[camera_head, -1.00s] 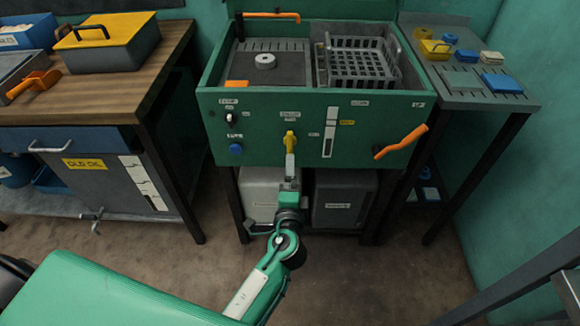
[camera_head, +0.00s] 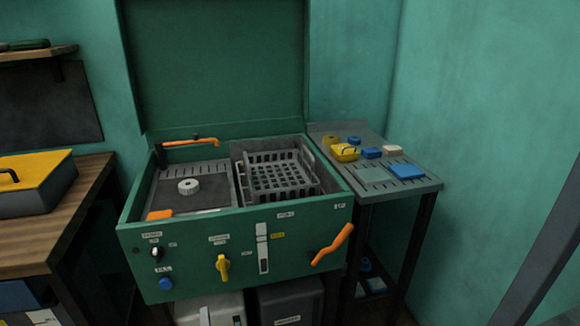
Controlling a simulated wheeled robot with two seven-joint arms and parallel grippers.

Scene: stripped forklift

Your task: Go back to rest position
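Neither of my grippers shows in the head view now, so I cannot see whether they hold anything. The green washing station (camera_head: 190,247) stands in the middle with its tall lid (camera_head: 222,65) raised. Its front panel has a yellow knob (camera_head: 222,267), a blue button (camera_head: 166,284), a black knob (camera_head: 156,253) and an orange lever (camera_head: 333,245). Inside the tub are a grey wire basket (camera_head: 282,177) on the right and a pale round part (camera_head: 188,187) on the left.
A side table (camera_head: 375,190) at right holds a yellow piece (camera_head: 344,152), a blue block (camera_head: 407,171) and other small blocks. A wooden bench (camera_head: 60,225) with a yellow-lidded box (camera_head: 38,180) is at left. Grey containers (camera_head: 290,305) sit under the station.

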